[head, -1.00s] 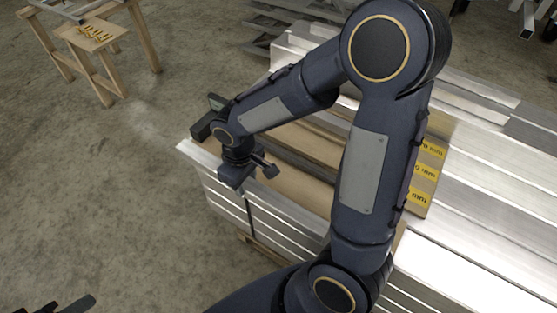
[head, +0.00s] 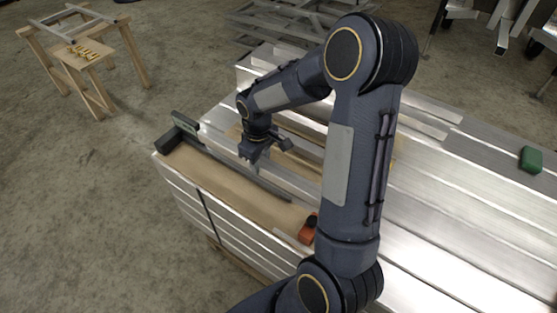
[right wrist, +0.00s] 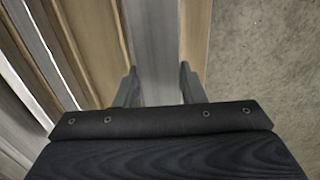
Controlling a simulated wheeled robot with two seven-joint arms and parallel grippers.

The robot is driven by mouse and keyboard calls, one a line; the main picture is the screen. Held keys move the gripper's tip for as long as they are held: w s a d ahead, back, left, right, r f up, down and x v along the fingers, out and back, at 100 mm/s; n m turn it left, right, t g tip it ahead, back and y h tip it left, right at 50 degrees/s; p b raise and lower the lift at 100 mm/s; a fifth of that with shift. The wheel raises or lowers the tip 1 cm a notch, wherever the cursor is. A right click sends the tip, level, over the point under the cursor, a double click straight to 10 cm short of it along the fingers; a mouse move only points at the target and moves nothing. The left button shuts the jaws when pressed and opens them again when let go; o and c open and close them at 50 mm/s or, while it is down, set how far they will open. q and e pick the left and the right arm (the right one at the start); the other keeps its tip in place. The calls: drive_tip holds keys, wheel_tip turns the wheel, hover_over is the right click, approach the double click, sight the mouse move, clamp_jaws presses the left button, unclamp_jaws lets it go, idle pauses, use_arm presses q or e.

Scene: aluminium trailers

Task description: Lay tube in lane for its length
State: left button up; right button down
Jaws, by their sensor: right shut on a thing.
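The tube (right wrist: 153,50) is a flat grey strip in the right wrist view, running up the picture between my fingers. My right gripper (right wrist: 158,85) is shut on it, one finger at each side. In the head view my right gripper (head: 251,156) points down over the left part of the aluminium stack. Tan strips lie along both sides of the tube in the wrist view. I cannot tell which lane the tube is over or whether it rests on the bottom. My forearm hides the stack's middle. My left gripper is not in view.
An orange and black object (head: 309,229) sits by my arm. A green block (head: 531,159) is at right. A wooden stand (head: 85,58) is far left.

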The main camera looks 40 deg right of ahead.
drive_tip(key=w+d+f, duration=0.2)
drive_tip(key=d, duration=0.1)
drive_tip(key=w+d+f, duration=0.2)
drive_tip(key=d+f, duration=0.1)
drive_tip(key=w+d+f+p, duration=0.1)
drive_tip(key=w+d+f, duration=0.1)
drive_tip(key=d, duration=0.1)
drive_tip(key=shift+w+d+f, duration=0.2)
drive_tip(key=shift+w+f, duration=0.1)
drive_tip(key=shift+f, duration=0.05)
drive_tip(key=shift+w+d+f, duration=0.3)
drive_tip(key=shift+d+f, duration=0.15)
drive_tip(key=shift+f, duration=0.2)
drive_tip(key=f, duration=0.3)
drive_tip(key=shift+w+d+f, duration=0.15)
drive_tip(key=shift+d+f, duration=0.05)
drive_tip(key=shift+f, duration=0.15)
drive_tip(key=shift+f, duration=0.2)
drive_tip(key=c, duration=0.9)
unclamp_jaws()
